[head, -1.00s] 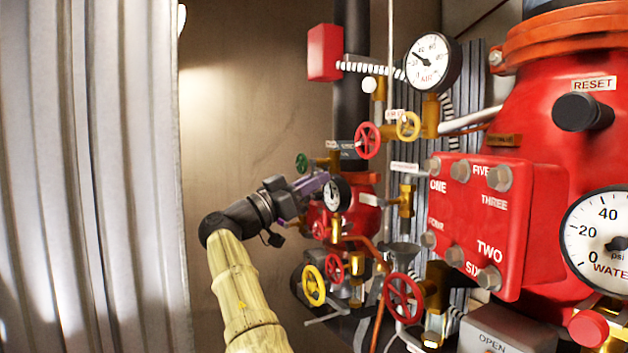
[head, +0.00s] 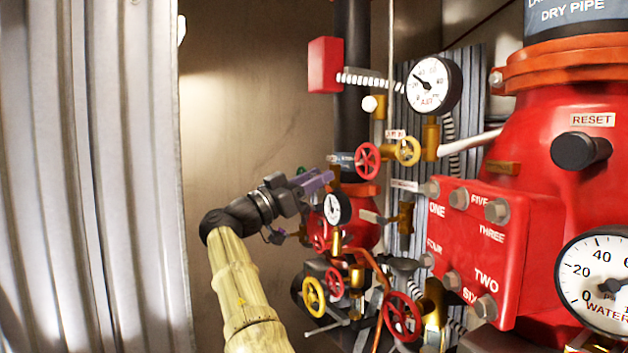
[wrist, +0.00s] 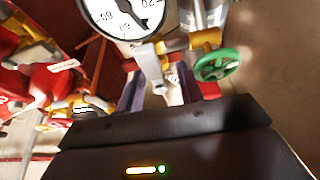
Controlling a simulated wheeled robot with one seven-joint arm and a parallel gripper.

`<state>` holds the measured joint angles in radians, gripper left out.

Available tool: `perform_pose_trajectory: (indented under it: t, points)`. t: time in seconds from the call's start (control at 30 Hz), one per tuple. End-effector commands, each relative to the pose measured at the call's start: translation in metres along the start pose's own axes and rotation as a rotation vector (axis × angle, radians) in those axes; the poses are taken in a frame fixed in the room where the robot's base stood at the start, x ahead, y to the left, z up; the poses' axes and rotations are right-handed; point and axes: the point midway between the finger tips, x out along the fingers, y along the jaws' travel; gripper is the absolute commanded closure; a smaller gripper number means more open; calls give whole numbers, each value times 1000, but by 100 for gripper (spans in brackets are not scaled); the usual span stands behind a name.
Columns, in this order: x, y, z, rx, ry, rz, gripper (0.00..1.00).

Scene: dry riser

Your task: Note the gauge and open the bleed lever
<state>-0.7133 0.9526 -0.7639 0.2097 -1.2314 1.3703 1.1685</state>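My gripper (head: 322,180) has purple fingers and is at the far pipework, just above and left of a small white gauge (head: 337,208). In the wrist view the fingers (wrist: 160,92) stand apart. A pale grey lever (wrist: 150,66) shows between them, below a large gauge face (wrist: 125,12); I cannot tell if they touch it. An AIR gauge (head: 433,84) is higher up and a WATER gauge (head: 598,285) is at the right; the AIR needle points up-left. Another grey lever (head: 372,216) sits on a brass valve right of the small gauge. No label names the bleed lever.
A green handwheel (wrist: 217,65) is close to the right finger. Red handwheels (head: 402,316) and a yellow one (head: 314,297) crowd below. A red valve cover (head: 500,240) stands at the right.

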Motion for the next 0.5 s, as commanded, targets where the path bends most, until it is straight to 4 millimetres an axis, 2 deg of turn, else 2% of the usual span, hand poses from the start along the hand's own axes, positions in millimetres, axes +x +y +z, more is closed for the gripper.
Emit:
perform_pose_trajectory:
  t: [0.03, 0.5]
  points:
    - [4, 0, -11, 0, 0, 0, 64]
    - [23, -2, -55, 0, -1, -1, 64]
